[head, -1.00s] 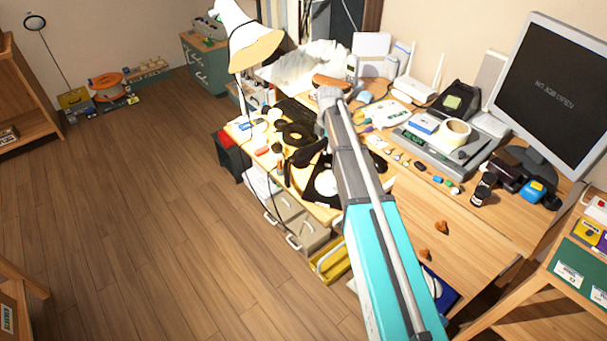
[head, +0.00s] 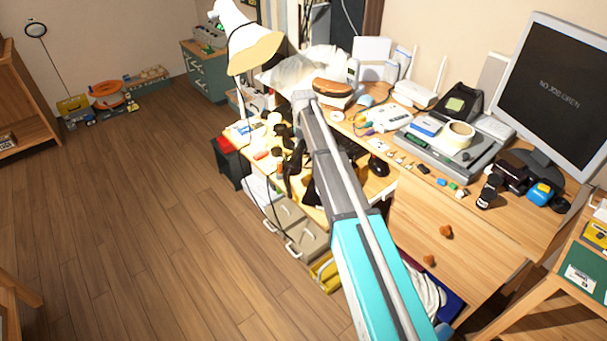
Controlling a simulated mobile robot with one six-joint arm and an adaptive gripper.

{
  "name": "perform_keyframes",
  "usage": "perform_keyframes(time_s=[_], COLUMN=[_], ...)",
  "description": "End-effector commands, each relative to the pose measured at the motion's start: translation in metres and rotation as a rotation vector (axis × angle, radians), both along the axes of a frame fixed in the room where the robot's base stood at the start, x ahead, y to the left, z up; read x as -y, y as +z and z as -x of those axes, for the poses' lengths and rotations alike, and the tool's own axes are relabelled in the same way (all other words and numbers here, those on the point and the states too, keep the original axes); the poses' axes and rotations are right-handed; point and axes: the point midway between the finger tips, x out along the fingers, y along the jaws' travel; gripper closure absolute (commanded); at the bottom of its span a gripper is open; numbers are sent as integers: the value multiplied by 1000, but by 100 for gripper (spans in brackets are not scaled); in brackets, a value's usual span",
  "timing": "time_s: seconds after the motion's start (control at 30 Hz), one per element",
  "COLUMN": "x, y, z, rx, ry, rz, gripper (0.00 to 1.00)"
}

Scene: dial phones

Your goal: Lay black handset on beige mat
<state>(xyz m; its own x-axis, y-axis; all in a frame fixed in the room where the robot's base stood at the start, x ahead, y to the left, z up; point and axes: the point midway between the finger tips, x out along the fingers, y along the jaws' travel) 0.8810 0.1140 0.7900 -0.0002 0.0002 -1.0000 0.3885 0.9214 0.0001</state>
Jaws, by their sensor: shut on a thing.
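My arm reaches up over the cluttered desk in the head view, and its wrist bends down on the left of the arm. My gripper (head: 297,153) is small and dark, partly hidden by my own arm links. It is shut on the black handset (head: 293,178), a dark, roughly upright shape over the left part of the desk. The handset's lower end and its clearance from the desk cannot be made out. I cannot pick out the beige mat with certainty; my arm covers part of the desk.
A white lamp (head: 250,48) stands behind the left desk end. A black mouse (head: 378,167) lies right of my arm. A monitor (head: 553,95), a tape roll (head: 457,134) and small parts crowd the right side. The floor at left is clear.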

Motion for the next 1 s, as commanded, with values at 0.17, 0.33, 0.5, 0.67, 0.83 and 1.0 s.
perform_keyframes(time_s=[0.17,0.33,0.5,0.67,0.83,1.0], x=[0,0,0,0,0,0], y=[-3,-14,-31,-47,-59,-63], z=[0,0,0,0,0,0], rx=[0,0,0,0,0,0], ry=[-1,-2,-2,-2,-2,-2], rz=[0,0,0,0,0,0], gripper=[100,100,100,100,100,100])
